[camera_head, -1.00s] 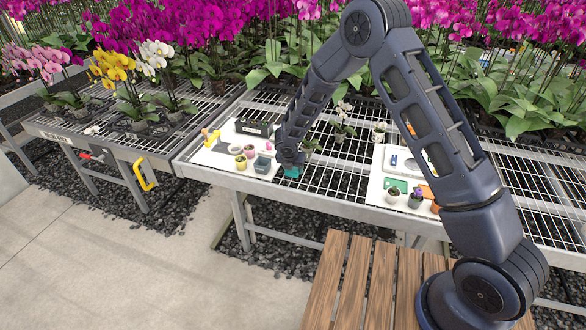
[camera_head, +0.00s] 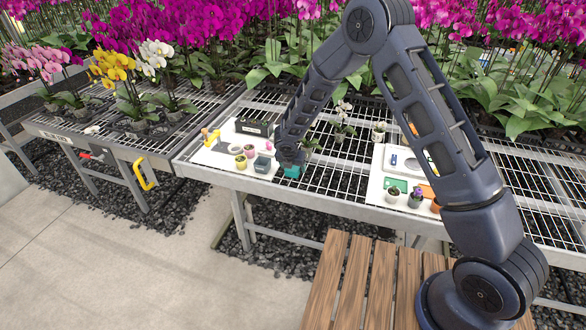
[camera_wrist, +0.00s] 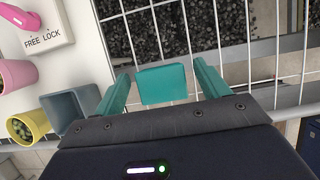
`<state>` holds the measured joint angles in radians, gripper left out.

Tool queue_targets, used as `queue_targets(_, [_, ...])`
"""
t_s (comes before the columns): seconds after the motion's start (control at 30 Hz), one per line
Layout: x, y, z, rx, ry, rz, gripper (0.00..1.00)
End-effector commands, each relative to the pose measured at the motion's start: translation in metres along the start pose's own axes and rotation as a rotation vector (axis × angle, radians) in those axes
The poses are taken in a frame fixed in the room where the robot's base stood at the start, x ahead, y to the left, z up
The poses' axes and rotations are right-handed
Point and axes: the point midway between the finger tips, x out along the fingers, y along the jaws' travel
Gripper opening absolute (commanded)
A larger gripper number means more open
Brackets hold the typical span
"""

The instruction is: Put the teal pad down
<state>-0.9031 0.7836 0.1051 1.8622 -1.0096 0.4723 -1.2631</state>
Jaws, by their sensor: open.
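The teal pad (camera_wrist: 162,85) is a small, flat-faced block in the wrist view. It lies between the two teal fingers of my gripper (camera_wrist: 162,88), with a gap showing on each side. The gripper is open. Wire mesh of the bench shows beyond the pad, and I cannot tell whether the pad's underside touches it. In the head view my gripper (camera_head: 291,169) is low at the bench's front edge, just right of the white board, with teal showing beneath the wrist. Pad and fingers cannot be told apart there.
A grey-blue square pot (camera_wrist: 70,108), a yellow cactus pot (camera_wrist: 27,125) and a pink pot (camera_wrist: 15,75) stand close left on the white board (camera_head: 208,158). A second white board (camera_head: 376,187) with small pots lies to the right. Bare wire mesh (camera_head: 335,178) lies between.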

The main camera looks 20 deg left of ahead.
Motion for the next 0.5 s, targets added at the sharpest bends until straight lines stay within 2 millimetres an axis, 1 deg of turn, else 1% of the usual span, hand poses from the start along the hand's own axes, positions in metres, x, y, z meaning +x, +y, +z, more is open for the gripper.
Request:
queue_targets(0.03, [-0.009,0.0,0.001,0.001,-0.001,0.002,0.74])
queue_targets(0.3, [-0.06,0.0,0.001,0.002,-0.001,0.002,0.74])
queue_targets(0.5, [-0.092,0.0,0.001,0.001,-0.001,0.001,0.74])
